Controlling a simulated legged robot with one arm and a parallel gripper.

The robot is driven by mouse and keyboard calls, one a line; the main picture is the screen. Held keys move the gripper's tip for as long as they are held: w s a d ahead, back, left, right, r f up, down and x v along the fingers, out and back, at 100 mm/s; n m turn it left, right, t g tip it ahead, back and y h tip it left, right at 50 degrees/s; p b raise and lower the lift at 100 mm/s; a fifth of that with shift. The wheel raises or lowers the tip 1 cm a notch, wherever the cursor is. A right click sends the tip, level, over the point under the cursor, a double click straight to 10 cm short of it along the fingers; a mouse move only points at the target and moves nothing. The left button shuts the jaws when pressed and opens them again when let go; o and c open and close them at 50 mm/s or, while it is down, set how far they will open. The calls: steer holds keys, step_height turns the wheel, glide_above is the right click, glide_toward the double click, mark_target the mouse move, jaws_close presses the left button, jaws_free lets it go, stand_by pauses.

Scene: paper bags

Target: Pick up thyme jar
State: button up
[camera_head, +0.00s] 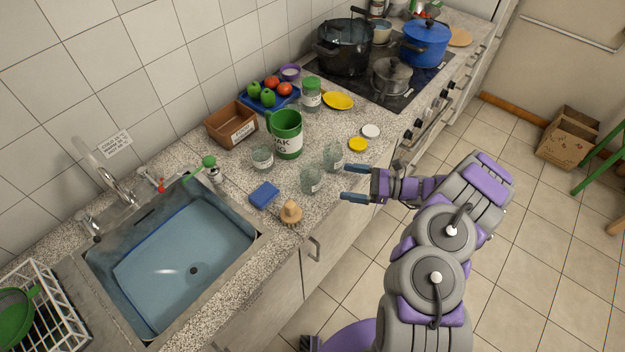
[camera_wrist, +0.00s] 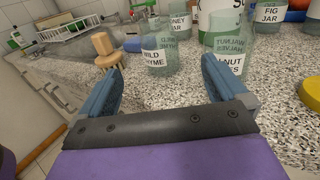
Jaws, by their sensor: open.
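The thyme jar (camera_wrist: 158,50) is a clear glass jar with a white label reading "WILD THYME". It stands upright and open-topped near the counter's front edge; in the head view (camera_head: 311,181) it is left of my gripper (camera_head: 355,183). My gripper is open and empty, with two blue fingers pointing toward the counter. In the wrist view the jar is ahead, between the directions of the two fingertips (camera_wrist: 160,78), and apart from them. The walnut jar (camera_wrist: 229,48) stands to its right, ahead of my right finger; it also shows in the head view (camera_head: 333,158).
The honey jar (camera_head: 262,158) and green mug (camera_head: 286,135) stand behind. Yellow (camera_head: 358,144) and white (camera_head: 370,131) lids lie near the front edge. The sink (camera_head: 180,262) is at left.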

mark_target(304, 167)
steer(key=a, duration=0.4)
steer(key=w+a+b, duration=0.1)
steer(key=a, duration=0.4)
steer(key=w+a, duration=0.1)
steer(key=a, duration=0.4)
steer(key=shift+b, duration=0.4)
steer(key=shift+c, duration=0.4)
steer(key=c, duration=1.1)
steer(key=shift+o, duration=0.2)
steer(key=shift+r, duration=0.1)
